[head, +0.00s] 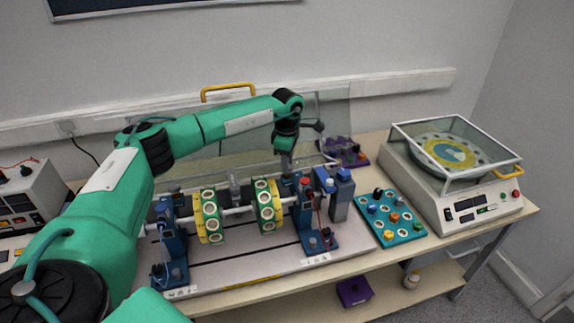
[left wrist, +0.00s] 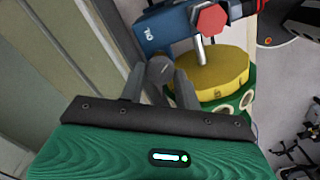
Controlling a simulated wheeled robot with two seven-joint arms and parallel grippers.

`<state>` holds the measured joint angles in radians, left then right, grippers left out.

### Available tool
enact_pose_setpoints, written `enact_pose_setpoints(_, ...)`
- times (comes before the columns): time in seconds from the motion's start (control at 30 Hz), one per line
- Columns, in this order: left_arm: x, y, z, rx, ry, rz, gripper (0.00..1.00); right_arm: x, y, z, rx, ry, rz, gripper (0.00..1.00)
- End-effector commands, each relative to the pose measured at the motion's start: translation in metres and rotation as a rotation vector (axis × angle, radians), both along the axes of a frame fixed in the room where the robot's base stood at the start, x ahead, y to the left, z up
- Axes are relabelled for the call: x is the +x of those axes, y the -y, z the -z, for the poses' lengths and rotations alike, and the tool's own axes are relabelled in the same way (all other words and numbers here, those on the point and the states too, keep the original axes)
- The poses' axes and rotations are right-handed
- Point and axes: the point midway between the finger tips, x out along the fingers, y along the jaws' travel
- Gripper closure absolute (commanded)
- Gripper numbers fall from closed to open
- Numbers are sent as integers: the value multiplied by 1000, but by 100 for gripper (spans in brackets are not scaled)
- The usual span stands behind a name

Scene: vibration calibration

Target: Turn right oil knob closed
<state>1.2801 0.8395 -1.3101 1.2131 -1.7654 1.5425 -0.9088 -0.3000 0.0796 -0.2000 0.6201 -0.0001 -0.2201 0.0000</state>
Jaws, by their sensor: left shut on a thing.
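The right oil knob (left wrist: 159,69) is a dark grey round knob in the left wrist view, at the side of a blue block (left wrist: 150,33) with an oil label. My left gripper (left wrist: 158,84) has its two grey fingers on either side of this knob and is shut on it. In the head view my left gripper (head: 286,160) reaches down behind the right blue stand (head: 316,225) of the rig. The knob is hidden there, and its turn angle is hard to tell. My right gripper is in neither view.
Two yellow-rimmed rotor discs (head: 208,217) sit on a shaft left of the stand. A red hexagonal cap (left wrist: 211,18) is close to my gripper. A clear panel (head: 335,115) stands behind. A teal tray (head: 390,218) and a covered balance machine (head: 450,200) are to the right.

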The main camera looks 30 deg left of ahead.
Motion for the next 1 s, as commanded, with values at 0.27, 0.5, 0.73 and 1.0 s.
enact_pose_setpoints(0.27,1,0,1,-1,2,-262,90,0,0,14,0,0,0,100)
enact_pose_setpoints(0.5,1,0,0,-1,3,-490,90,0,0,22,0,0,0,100)
enact_pose_setpoints(0.73,1,0,-1,-2,3,-690,90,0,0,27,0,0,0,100)
enact_pose_setpoints(1.0,1,0,-2,-2,5,-861,90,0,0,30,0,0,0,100)
